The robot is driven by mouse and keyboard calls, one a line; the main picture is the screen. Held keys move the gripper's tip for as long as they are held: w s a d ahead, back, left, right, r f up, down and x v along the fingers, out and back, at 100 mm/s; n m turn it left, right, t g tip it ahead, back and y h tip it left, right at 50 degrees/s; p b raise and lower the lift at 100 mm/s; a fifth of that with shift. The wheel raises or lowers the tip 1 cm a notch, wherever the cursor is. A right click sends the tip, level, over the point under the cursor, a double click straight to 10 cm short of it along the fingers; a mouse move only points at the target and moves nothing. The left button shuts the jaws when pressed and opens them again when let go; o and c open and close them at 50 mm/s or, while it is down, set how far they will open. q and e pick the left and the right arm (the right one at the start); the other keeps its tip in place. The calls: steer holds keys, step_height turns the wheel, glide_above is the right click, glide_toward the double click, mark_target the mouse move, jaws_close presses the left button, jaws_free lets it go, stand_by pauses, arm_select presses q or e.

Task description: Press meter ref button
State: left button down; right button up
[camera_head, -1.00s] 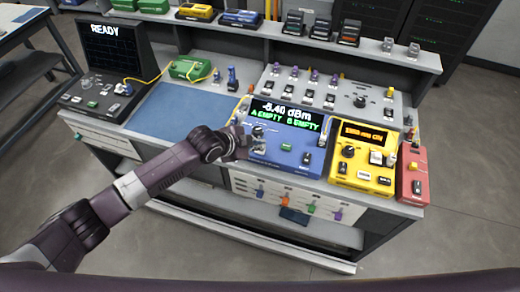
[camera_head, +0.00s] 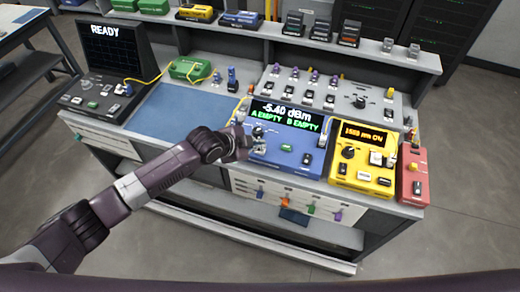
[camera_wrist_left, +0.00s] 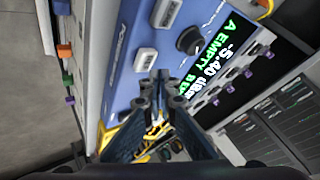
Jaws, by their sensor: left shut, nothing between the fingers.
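The blue meter (camera_head: 275,163) stands on the bench, its lit screen (camera_head: 290,115) reading -5.40 dBm, A EMPTY, B EMPTY. I cannot read which is the ref button. My left gripper (camera_head: 256,143) is shut and empty at the meter's left side. In the left wrist view, its fingertips (camera_wrist_left: 161,82) are together over the blue front, beside a pale button (camera_wrist_left: 144,58) and a black knob (camera_wrist_left: 190,40). Contact cannot be made out. My right gripper is not in view.
A yellow unit (camera_head: 361,178) and a red unit (camera_head: 412,184) stand right of the meter. A splicer with a READY screen (camera_head: 113,47) is at the left. The blue mat (camera_head: 178,112) between splicer and meter is mostly clear. Coloured plugs hang below the bench front.

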mark_target(259, 152)
arm_select(q)
steer(key=shift+f, duration=0.1)
steer(key=shift+f, duration=0.3)
steer(key=shift+f+b, duration=0.55)
steer(key=shift+b, duration=0.05)
stand_by(0.5)
stand_by(0.3)
steer(key=shift+r+p, duration=0.85)
steer(key=shift+r, duration=0.1)
steer(key=shift+r, duration=0.1)
step_height(259, 152, up, 5)
steer(key=p, duration=0.4)
steer(key=shift+p, duration=0.3)
steer(key=shift+s, duration=0.1)
